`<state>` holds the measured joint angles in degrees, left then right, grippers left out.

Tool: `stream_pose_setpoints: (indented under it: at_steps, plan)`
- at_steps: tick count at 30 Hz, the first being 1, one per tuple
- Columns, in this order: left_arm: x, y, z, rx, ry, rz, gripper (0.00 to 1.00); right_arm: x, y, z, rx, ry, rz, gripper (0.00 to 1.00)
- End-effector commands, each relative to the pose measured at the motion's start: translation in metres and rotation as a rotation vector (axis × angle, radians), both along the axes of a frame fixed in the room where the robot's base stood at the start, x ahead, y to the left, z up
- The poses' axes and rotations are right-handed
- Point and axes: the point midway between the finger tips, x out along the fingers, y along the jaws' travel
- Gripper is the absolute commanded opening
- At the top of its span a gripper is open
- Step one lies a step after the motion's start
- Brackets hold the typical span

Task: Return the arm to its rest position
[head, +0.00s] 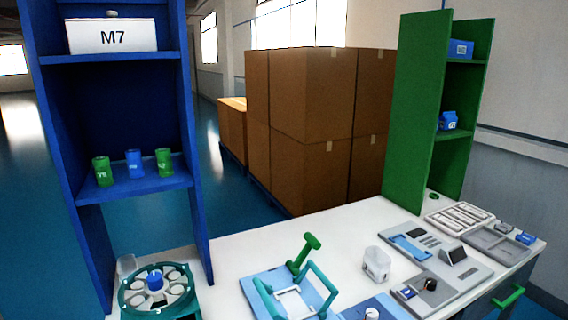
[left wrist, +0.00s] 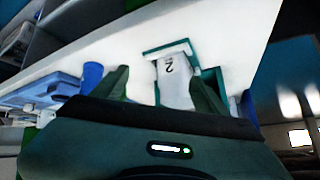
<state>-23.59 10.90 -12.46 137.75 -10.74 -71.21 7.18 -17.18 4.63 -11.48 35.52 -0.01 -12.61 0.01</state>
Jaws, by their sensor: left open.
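My left gripper (left wrist: 158,80) shows in the left wrist view with its two dark green fingers apart. A white piece marked "2" (left wrist: 172,80) appears between the fingers, beside or inside a teal frame (left wrist: 168,49). I cannot tell whether the fingers touch it; its lower end is hidden by the gripper body. Neither arm shows in the head view, and my right gripper is in no view.
A white table (head: 232,262) carries a teal carousel (head: 128,309), a light-blue fixture with teal handles (head: 262,287), a clear block (head: 376,262) and grey trays (head: 440,266). A blue shelf (head: 132,186) stands left, a green shelf (head: 415,110) right. Cardboard boxes (head: 310,100) stand behind.

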Motion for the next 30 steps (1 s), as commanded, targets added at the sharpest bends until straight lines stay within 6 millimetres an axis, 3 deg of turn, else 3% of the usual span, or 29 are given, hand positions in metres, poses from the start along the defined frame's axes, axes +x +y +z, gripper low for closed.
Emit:
stream_pose_setpoints:
  at_steps: [1,4,11,20,26,30]
  plan:
    - [-0.020,0.001,-0.012,-0.013,0.076,0.006,0.73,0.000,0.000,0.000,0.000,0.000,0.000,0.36]
    - [-0.056,0.002,-0.031,-0.033,0.213,0.007,0.73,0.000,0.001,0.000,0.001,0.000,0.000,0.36]
    - [-0.131,-0.001,-0.054,-0.080,0.472,-0.012,0.73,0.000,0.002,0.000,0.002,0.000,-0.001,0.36]
    - [-0.110,-0.004,-0.148,-0.072,0.498,-0.015,0.73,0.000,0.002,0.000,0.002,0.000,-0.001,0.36]
    - [-0.115,-0.005,-0.234,-0.068,0.534,-0.018,0.73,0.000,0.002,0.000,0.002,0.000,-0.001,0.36]
    - [-0.135,-0.002,-0.302,-0.064,0.564,-0.022,0.73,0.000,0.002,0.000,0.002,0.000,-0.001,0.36]
